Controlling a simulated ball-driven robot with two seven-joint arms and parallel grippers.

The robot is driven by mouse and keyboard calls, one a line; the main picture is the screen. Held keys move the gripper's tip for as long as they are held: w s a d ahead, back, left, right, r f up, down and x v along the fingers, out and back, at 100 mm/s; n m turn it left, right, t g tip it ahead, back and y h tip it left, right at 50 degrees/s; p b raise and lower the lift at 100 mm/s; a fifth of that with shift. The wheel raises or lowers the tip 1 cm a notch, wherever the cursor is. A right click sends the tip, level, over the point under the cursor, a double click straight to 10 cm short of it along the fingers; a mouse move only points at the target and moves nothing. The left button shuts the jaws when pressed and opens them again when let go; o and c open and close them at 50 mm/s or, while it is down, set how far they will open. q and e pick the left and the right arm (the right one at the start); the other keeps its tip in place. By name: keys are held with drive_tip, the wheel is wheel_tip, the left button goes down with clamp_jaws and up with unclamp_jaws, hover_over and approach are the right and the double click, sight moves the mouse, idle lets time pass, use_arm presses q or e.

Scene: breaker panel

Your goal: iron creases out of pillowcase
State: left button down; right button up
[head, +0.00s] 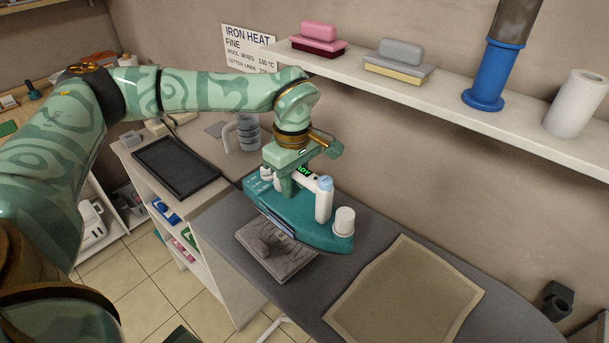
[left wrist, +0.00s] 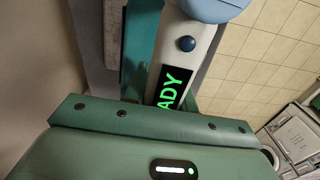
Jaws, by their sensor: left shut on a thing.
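The iron (head: 285,215) is teal with a white handle and a lit green display, partly covered. It is over the grey, textured iron rest (head: 275,254) on the ironing board; I cannot tell whether it touches the rest. My left gripper (head: 303,183) is shut on the iron's handle from above. In the left wrist view the handle (left wrist: 190,62) runs up from the gripper, with "ADY" readable on the display. The pillowcase (head: 405,298) is a beige-olive cloth lying flat on the board, right of the iron. Creases are too faint to tell. My right gripper is out of view.
The grey ironing board (head: 220,232) runs along the wall. A black tray (head: 177,167) and a measuring jug (head: 246,132) stand on the counter behind left. A wall shelf (head: 430,100) holds brushes, a blue holder and a white roll. An iron heat sign (head: 247,48) hangs behind.

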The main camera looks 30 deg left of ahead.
use_arm(q)
drive_tip(key=shift+s+d+r, duration=0.1)
drive_tip(key=shift+s+d, duration=0.1)
drive_tip(key=shift+s, duration=0.25)
drive_tip(key=shift+s+d+r, duration=0.1)
drive_tip(key=shift+s+d, duration=0.1)
drive_tip(key=shift+s, duration=0.2)
